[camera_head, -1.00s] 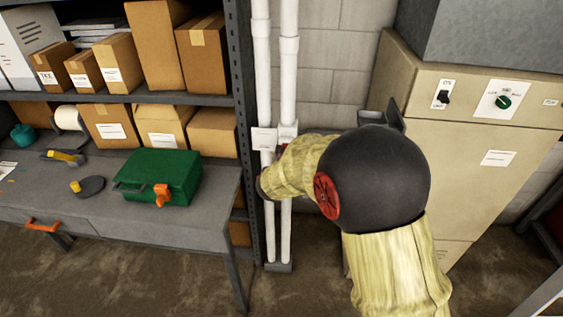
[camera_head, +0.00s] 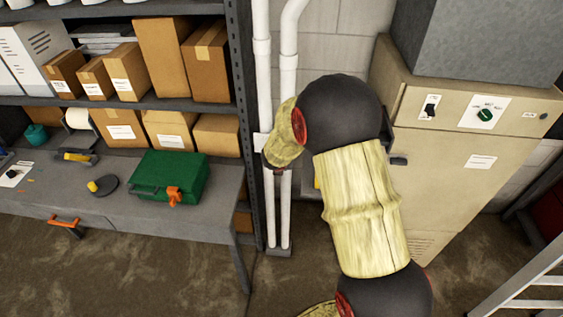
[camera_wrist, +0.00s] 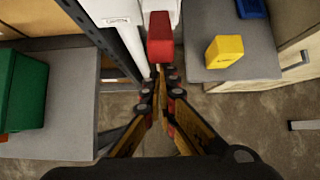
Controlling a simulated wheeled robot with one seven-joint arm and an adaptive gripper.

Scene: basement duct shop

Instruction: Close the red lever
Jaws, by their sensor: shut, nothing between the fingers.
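The red lever (camera_wrist: 160,40) shows in the wrist view as a red block in front of the white pipes (camera_wrist: 142,6). My gripper (camera_wrist: 160,76) is shut and empty, its fingertips together just below the red lever in that view. I cannot tell whether they touch it. In the head view the white pipes (camera_head: 285,215) run down beside the shelf, and my arm covers the red lever and most of my gripper.
A green case (camera_head: 172,177) sits on the grey workbench (camera_head: 120,205) at left. Boxes fill the shelf (camera_head: 170,103) above. A beige cabinet (camera_head: 450,155) stands right. In the wrist view a yellow block (camera_wrist: 225,51) and a blue item (camera_wrist: 252,8) lie on a grey surface.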

